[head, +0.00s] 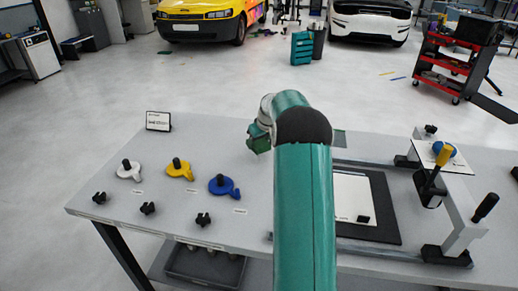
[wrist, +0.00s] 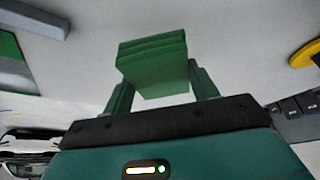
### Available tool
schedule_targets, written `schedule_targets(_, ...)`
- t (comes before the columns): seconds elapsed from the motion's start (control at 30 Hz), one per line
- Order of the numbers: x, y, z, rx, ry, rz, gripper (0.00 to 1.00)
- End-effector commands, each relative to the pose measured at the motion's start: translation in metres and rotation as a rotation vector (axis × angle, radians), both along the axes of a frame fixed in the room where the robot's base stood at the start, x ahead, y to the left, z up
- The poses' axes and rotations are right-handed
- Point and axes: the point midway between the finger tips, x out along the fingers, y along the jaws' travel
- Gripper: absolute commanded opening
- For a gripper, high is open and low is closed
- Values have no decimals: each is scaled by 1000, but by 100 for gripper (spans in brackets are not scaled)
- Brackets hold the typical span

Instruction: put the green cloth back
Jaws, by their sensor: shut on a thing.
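The green cloth (wrist: 152,62) looks like a folded, layered block in the wrist view. My gripper (wrist: 158,82) is shut on it, one finger at each side. In the head view the cloth (head: 260,145) shows as a small green shape left of my arm, over the grey table (head: 150,190); its gap to the table is unclear. A flat green patch (head: 340,138) lies on the table right of my arm, partly hidden by it. A green patch beside a grey bar also shows in the wrist view's upper left (wrist: 12,62).
White (head: 130,172), yellow (head: 181,171) and blue (head: 222,187) knobbed pieces stand left on the table, with black knobs in front. A small sign (head: 158,121) stands behind.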

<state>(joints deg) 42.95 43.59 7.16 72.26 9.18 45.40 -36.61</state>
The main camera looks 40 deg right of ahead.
Motion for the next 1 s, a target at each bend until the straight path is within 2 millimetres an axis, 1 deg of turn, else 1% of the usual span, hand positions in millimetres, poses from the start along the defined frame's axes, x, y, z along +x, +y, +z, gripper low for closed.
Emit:
schedule_targets(0.17, 9, -6, -11, -1, -1, 0, 37)
schedule_targets(0.23, 11, -9, -18, 0, 1, 0, 37)
schedule_targets(0.4, 10, -8, -42, 0, 0, -1, 37)
schedule_targets(0.77, 10, -8, -46, -1, -1, -1, 37)
schedule_targets(0.8, 10, -8, -47, -1, -1, -1, 60)
schedule_targets(0.87, 10, -8, -46, -1, -1, -1, 72)
schedule_targets(0.9, 10, -8, -46, -1, -1, -1, 80)
schedule_targets(1.0, 10, -8, -46, -1, -1, -1, 80)
